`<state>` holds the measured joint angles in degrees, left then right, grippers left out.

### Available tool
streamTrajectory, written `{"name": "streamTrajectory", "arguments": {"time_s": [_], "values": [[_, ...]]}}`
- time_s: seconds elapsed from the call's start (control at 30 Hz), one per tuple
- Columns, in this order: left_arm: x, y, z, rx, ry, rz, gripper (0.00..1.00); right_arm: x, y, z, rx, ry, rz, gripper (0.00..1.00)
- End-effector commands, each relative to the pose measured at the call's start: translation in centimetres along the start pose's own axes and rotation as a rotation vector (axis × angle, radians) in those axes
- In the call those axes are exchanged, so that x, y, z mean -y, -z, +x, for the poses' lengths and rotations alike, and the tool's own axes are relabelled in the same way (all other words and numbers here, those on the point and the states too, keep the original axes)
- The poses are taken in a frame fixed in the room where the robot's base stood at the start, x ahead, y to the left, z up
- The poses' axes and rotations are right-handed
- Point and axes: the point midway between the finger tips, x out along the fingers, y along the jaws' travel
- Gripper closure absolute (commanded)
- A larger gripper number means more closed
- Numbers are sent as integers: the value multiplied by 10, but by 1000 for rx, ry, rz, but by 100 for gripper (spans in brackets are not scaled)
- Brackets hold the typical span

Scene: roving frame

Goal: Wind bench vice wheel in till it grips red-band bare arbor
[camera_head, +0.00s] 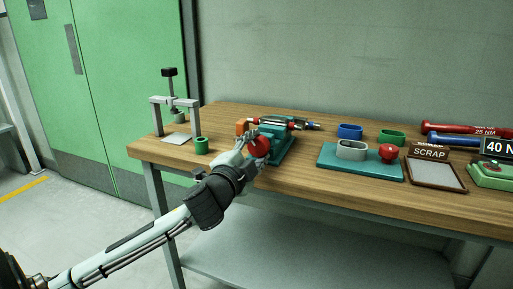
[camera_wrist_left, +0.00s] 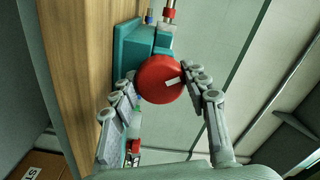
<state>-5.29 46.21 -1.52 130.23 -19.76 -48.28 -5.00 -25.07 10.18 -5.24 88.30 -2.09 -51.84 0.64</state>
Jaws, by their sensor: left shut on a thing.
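The teal bench vice (camera_head: 284,149) stands near the front edge of the wooden bench. Its round red wheel (camera_head: 260,147) faces my left gripper. In the left wrist view the wheel (camera_wrist_left: 157,82) has a pale mark and sits between the two fingers of my left gripper (camera_wrist_left: 161,76), which is shut on it. A thin rod with a red part (camera_wrist_left: 169,13) shows at the vice's far end in the wrist view. Slim metal pieces with red bits lie along the vice top in the head view. I cannot tell whether the jaws touch the arbor. My right gripper is not in view.
A grey press frame (camera_head: 155,104) and a green ring (camera_head: 201,145) stand left of the vice. An orange piece (camera_head: 241,126) is beside my gripper. Right are a teal tray (camera_head: 338,168), blue ring (camera_head: 350,131), SCRAP tray (camera_head: 436,187) and red torque wrench (camera_head: 452,129).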

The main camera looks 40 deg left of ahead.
Motion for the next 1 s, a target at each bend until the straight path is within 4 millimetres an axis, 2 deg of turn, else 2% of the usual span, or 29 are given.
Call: {"name": "streamTrajectory", "arguments": {"time_s": [0.37, 0.4, 0.53, 0.83, 1.0], "values": [[-1, 0, 0, 1, -1, 4, 84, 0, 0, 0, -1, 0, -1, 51], [-1, 0, 0, 1, -1, 3, 50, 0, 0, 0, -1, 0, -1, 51], [0, 0, 0, 1, -1, 3, 34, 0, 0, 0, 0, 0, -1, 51], [0, 0, -1, 0, -1, 2, 34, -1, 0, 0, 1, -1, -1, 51], [-2, 0, -18, 0, -4, 1, 34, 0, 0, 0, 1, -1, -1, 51]]}}
